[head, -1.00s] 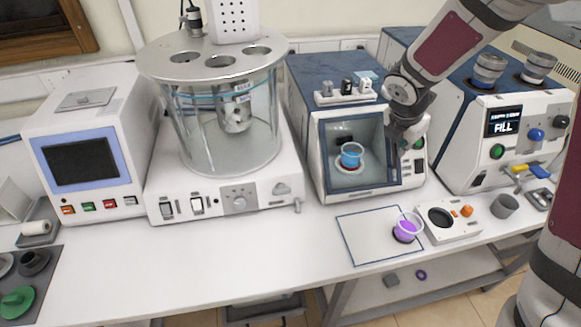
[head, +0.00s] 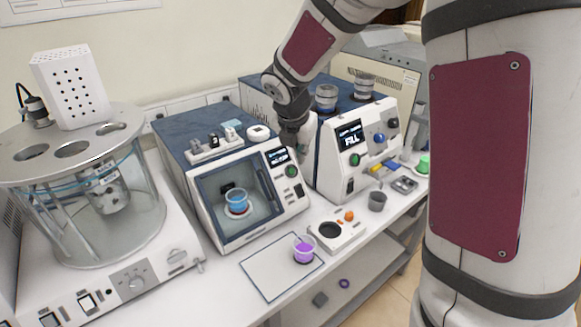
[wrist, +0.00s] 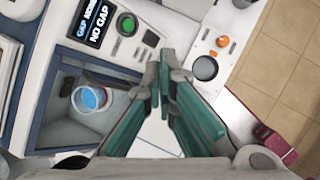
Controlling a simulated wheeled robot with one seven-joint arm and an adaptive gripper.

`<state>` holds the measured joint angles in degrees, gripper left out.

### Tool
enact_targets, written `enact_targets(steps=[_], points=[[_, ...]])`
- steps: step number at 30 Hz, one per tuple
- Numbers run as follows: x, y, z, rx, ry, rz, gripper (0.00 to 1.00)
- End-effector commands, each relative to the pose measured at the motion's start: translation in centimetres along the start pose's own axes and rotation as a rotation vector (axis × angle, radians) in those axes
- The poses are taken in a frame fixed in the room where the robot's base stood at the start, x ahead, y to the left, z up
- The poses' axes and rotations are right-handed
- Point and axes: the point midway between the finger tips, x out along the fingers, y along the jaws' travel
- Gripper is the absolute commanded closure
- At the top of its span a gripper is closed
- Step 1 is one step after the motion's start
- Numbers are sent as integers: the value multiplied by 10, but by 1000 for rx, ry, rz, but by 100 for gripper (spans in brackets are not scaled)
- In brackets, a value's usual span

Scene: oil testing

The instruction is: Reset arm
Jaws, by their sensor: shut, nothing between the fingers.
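My gripper (wrist: 168,75) shows in the wrist view with its teal fingers together and nothing between them. In the head view the end of my arm is by the right front of the blue-and-white tester (head: 180,145), where the fingers are mostly hidden. A cup of blue liquid (head: 237,201) stands in the tester's chamber behind its window; it also shows in the wrist view (wrist: 90,98). A cup of purple liquid (head: 303,249) stands on the outlined mat (head: 268,272) in front of the tester.
A glass bath with a metal lid (head: 75,150) stands at the left. A white device with a FILL screen (head: 350,135) stands right of the tester. A small stirrer box (head: 340,238) and a grey cup (head: 377,201) are near the table's front edge.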

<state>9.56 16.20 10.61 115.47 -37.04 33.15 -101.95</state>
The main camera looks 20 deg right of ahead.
Motion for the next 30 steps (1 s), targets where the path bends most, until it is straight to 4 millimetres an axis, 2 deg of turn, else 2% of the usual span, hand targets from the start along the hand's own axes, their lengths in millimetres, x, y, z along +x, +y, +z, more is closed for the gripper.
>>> enact_targets(steps=[4, 12, 14, 17, 20, 24, 30], points=[[-9, -5, 10, 3, -1, 0, 100], [-11, -6, 12, 0, 1, -1, 100], [-19, -8, 12, 46, -4, 1, 100], [-42, -17, 7, 197, -10, 7, 100], [-73, -31, -1, 429, -13, 18, 100], [-116, -56, -22, 801, 4, 39, 100], [-165, -91, -61, 1337, 74, 71, 100]])
